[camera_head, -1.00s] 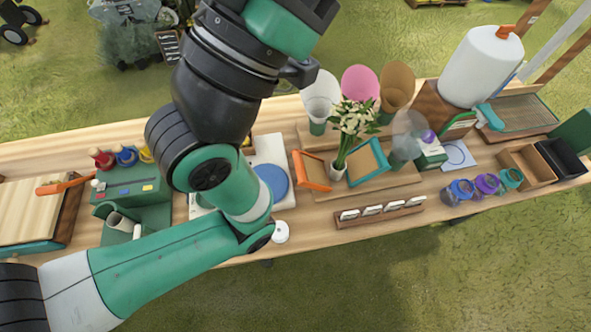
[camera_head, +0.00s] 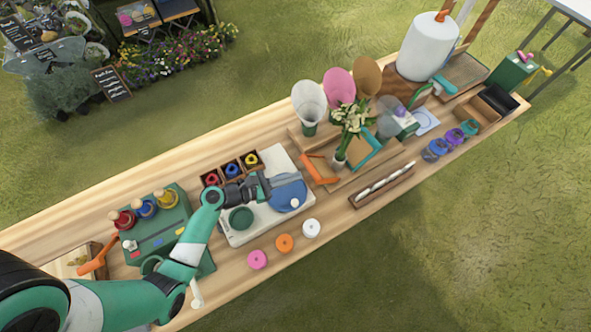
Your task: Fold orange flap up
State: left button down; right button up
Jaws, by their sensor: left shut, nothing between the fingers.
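The orange flap (camera_head: 315,170) is at the left side of the wooden wrapping board (camera_head: 345,183), near the middle of the table. It looks like a slanted orange-edged panel; its exact angle is hard to tell. A teal flap (camera_head: 369,152) is on the board's right side. A bouquet of white flowers (camera_head: 354,118) with green stems stands upright between the flaps. My left gripper (camera_head: 266,187) is over the white and blue unit, to the left of the orange flap and apart from it. It is shut and empty. My right gripper is not in view.
Paper cones (camera_head: 309,103) stand behind the board. A long, narrow wooden holder (camera_head: 383,187) lies in front of it. Ribbon rolls (camera_head: 284,243) lie along the front edge. A green box with colored bottles (camera_head: 160,225) is at left. A white roll (camera_head: 424,48) stands far right.

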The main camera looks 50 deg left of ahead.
pick_arm(q)
jog(key=s+f, duration=0.1)
jog(key=s+a+f+n+y+p, duration=0.1)
jog(key=s, duration=0.1)
jog(key=s+n, duration=0.1)
jog(key=s, duration=0.1)
jog(key=shift+s+a+f+g+y, duration=0.2)
jog(key=shift+f+g+y, duration=0.1)
jog(key=shift+f+g, duration=0.1)
jog(key=shift+a+n, duration=0.2)
jog(key=shift+n, duration=0.1)
jog(key=shift+a, duration=0.2)
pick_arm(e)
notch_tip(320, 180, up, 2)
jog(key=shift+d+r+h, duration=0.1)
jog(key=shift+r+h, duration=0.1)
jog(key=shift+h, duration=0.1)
pick_arm(q)
jog(key=b, duration=0.3)
send_near(320, 169)
jog(key=shift+w+d+f, duration=0.25)
jog(key=shift+w+f, duration=0.7)
jog(key=shift+f, duration=0.1)
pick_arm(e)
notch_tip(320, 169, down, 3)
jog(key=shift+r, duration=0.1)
